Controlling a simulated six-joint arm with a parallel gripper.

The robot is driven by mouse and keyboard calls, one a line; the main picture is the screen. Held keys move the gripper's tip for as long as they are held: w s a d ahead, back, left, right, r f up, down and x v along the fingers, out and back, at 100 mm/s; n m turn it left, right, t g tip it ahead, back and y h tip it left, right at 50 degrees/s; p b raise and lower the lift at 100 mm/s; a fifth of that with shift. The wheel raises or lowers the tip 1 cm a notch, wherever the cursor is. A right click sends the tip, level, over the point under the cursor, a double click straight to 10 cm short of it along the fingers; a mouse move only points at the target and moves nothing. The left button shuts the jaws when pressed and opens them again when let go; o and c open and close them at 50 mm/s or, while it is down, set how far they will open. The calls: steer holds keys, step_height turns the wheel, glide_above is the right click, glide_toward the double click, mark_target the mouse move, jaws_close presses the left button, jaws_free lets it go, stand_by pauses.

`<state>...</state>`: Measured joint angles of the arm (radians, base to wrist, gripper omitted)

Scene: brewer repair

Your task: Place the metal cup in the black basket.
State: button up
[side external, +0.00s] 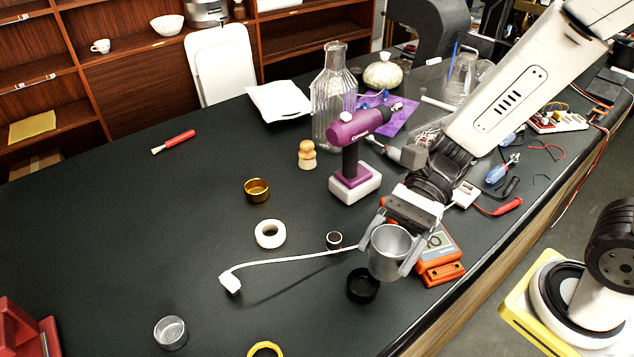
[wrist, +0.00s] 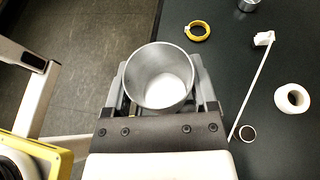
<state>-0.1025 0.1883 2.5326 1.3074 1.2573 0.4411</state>
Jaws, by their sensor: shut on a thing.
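The metal cup (side external: 389,252) is a silver, open-topped cup, roughly upright. My gripper (side external: 387,247) is shut on it, with one finger on each side. In the wrist view the cup (wrist: 159,80) sits between the fingers of my gripper (wrist: 159,72), its mouth facing the camera and its inside empty. A round black container (side external: 363,286), which looks like the black basket, stands on the dark table just left of and below the cup in the side view. It looks open and empty. The cup appears held above the table. The wrist view does not show the black container.
A white cable tool (side external: 290,262), a small dark ring (side external: 334,240) and a white tape roll (side external: 270,234) lie to the left. An orange device (side external: 440,262) lies close right of the cup. A purple drill (side external: 353,150) stands behind. The table's left side is mostly clear.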

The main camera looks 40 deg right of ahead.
steer(key=shift+w, duration=0.1)
steer(key=shift+w+d+f+n+g, duration=0.1)
steer(key=shift+w+f+n+g, duration=0.2)
steer(key=shift+w, duration=0.2)
steer(key=shift+w+d+f+n+g, duration=0.1)
steer(key=shift+w+f+n+g, duration=0.15)
steer(key=shift+w, duration=0.2)
steer(key=shift+w+d+f+n+g+h, duration=0.2)
steer(key=shift+w+f+n+g, duration=0.15)
steer(key=shift+w, duration=0.2)
steer(key=shift+w+d+f+n+g+h, duration=0.2)
steer(key=shift+w+g, duration=0.1)
steer(key=shift+w, duration=0.25)
glide_above(362, 289)
steer(key=shift+w+f, duration=0.1)
steer(key=shift+f, duration=2.1)
steer(key=shift+f, duration=0.1)
steer(key=shift+f, duration=1.7)
steer(key=shift+f, duration=0.1)
